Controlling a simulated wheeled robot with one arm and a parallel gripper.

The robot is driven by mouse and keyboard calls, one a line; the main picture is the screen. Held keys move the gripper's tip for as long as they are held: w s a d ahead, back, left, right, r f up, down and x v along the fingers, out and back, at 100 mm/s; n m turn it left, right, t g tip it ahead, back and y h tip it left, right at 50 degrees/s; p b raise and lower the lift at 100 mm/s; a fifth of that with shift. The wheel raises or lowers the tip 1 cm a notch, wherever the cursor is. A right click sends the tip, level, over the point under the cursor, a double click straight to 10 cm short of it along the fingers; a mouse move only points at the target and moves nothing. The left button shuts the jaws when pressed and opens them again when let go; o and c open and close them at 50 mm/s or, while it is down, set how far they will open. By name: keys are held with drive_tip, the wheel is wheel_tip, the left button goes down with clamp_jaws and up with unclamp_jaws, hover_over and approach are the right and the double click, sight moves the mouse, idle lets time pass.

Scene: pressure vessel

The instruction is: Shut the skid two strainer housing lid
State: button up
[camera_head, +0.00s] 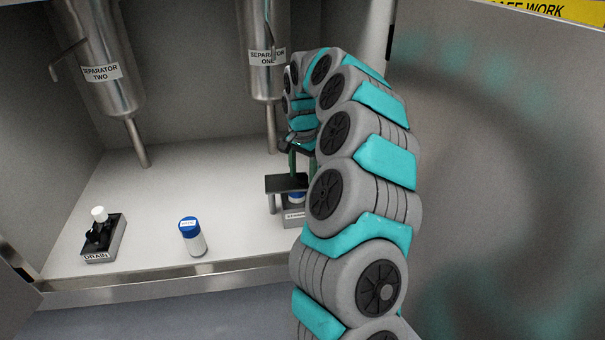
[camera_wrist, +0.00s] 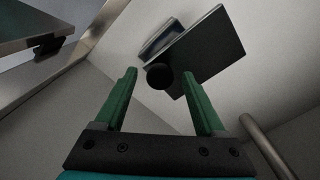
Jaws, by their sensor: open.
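The strainer housing (camera_head: 293,216) is a small grey box with a partly hidden label, standing on the cabinet floor beside my arm. Its dark flat lid (camera_head: 286,183) is raised above the box, with a gap in which a blue-capped item (camera_head: 296,197) shows. In the wrist view the lid (camera_wrist: 218,48) is a dark plate with a round black knob (camera_wrist: 159,77). My gripper (camera_head: 300,170) is at the lid, partly hidden by my arm. Its green fingers (camera_wrist: 159,76) are open, with the knob between their tips in the picture; contact cannot be told.
A blue-capped white bottle (camera_head: 193,238) stands left of the housing. A drain valve (camera_head: 103,238) with a white knob is farther left. Separator one (camera_head: 262,55) and separator two (camera_head: 101,70) hang above. A grey panel (camera_head: 490,190) is at the right. The cabinet floor between is clear.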

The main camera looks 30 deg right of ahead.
clamp_jaws()
idle(0.6)
idle(0.8)
